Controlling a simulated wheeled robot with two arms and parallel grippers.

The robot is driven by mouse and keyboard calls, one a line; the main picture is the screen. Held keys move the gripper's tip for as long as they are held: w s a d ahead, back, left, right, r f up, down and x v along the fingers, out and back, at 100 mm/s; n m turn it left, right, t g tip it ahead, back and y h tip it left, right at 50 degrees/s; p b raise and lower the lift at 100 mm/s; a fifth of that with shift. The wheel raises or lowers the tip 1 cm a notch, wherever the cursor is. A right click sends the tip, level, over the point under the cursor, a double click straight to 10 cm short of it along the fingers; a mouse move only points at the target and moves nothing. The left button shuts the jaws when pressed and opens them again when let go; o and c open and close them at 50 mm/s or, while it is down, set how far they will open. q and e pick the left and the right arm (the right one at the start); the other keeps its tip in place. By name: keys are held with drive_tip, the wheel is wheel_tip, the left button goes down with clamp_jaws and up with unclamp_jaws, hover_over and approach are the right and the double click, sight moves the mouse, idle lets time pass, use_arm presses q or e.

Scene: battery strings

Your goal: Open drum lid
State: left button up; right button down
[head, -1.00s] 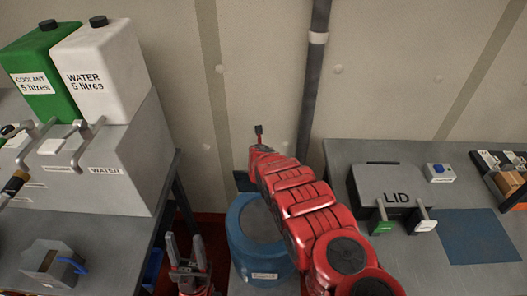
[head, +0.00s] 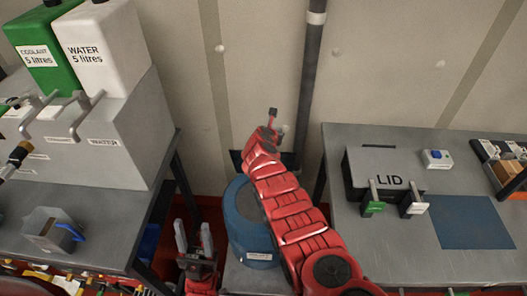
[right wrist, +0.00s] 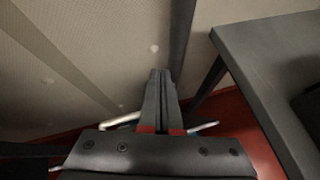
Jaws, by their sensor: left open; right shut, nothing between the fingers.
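My left gripper (head: 193,238) is open and empty, pointing up, just left of the drum. In the right wrist view, a pale bar (right wrist: 118,121) shows beside the right fingers; I cannot tell what it belongs to.
The left table holds green (head: 24,50) and white (head: 108,45) canisters on a grey unit. The right table (head: 345,225) holds a dark box marked LID (head: 385,160) and a blue mat (head: 470,222). A dark pipe (head: 311,75) runs down the wall behind the drum.

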drive_tip(key=shift+t, duration=0.5)
drive_tip(key=s+b, duration=0.1)
drive_tip(key=s+d+f+b, duration=0.1)
drive_tip(key=s, duration=0.1)
drive_tip(key=s+d+f, duration=0.1)
drive_tip(key=s, duration=0.1)
drive_tip(key=shift+d+b, duration=0.2)
drive_tip(key=shift+b, duration=0.2)
drive_tip(key=s+a+r+n+t+y+b, duration=0.1)
drive_tip(key=s+a+n+y+b, duration=0.2)
drive_tip(key=s+a, duration=0.5)
drive_tip(key=shift+n, duration=0.7)
drive_tip(key=p+x, duration=0.1)
drive_tip(key=x, duration=0.4)
drive_tip(key=p+x, duration=0.1)
drive_tip(key=x, duration=0.2)
drive_tip(key=shift+w+d+f+p, duration=0.1)
drive_tip(key=shift+w+d+p, duration=0.2)
drive_tip(key=shift+d+p, duration=0.1)
drive_tip(key=shift+w+f, duration=0.2)
drive_tip(key=shift+f, duration=0.05)
